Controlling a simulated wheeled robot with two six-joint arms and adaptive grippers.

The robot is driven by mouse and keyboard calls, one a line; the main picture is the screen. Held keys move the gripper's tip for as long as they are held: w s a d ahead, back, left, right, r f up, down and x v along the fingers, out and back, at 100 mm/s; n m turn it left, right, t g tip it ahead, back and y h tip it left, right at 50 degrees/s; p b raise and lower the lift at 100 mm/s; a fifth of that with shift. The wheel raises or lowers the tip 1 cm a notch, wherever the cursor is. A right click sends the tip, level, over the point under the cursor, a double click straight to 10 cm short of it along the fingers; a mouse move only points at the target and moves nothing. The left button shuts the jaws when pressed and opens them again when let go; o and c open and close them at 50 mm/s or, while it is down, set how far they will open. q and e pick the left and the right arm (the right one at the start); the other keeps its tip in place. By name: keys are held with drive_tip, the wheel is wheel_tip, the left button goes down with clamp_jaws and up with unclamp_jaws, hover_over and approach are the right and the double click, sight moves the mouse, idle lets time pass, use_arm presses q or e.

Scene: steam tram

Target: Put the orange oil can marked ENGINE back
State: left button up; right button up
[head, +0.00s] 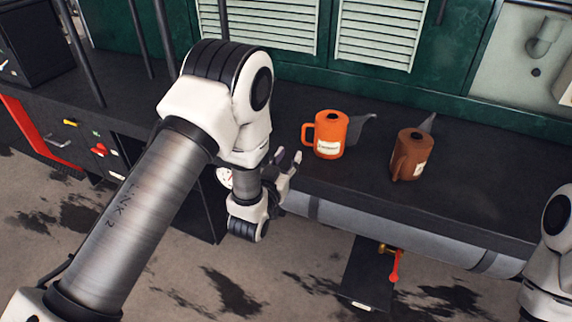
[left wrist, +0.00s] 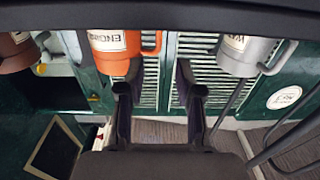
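The orange oil can (head: 329,134) stands upright on the dark bench, its handle to the left and its grey spout to the right. In the left wrist view, which is upside down, the orange can (left wrist: 118,62) shows its ENGINE label. My left gripper (head: 288,163) is at the bench's front edge, left of and nearer than the can. Its fingers (left wrist: 158,95) are apart with nothing between them, and it does not touch the can. My right gripper is out of view; only part of the right arm shows at the right edge.
A brown can (head: 405,160) stands right of the orange one. A grey can (left wrist: 240,58) shows in the left wrist view; my left arm seems to hide it in the head view.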

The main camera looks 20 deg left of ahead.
use_arm(q)
drive_tip(key=s+a+f+g, duration=0.1)
drive_tip(key=s+f+g, duration=0.3)
drive_tip(key=s+f, duration=0.4)
drive_tip(key=s+a+f+g, duration=0.1)
drive_tip(key=s+f+g, duration=0.45)
drive_tip(key=f, duration=0.45)
drive_tip(key=s+f+g, duration=0.4)
drive_tip(key=s, duration=0.7)
drive_tip(key=s+f+g, duration=0.4)
drive_tip(key=s+g, duration=0.1)
drive_tip(key=s, duration=0.7)
drive_tip(key=shift+s+a+f, duration=0.15)
drive_tip(key=shift+s+f, duration=0.1)
drive_tip(key=shift+s, duration=0.05)
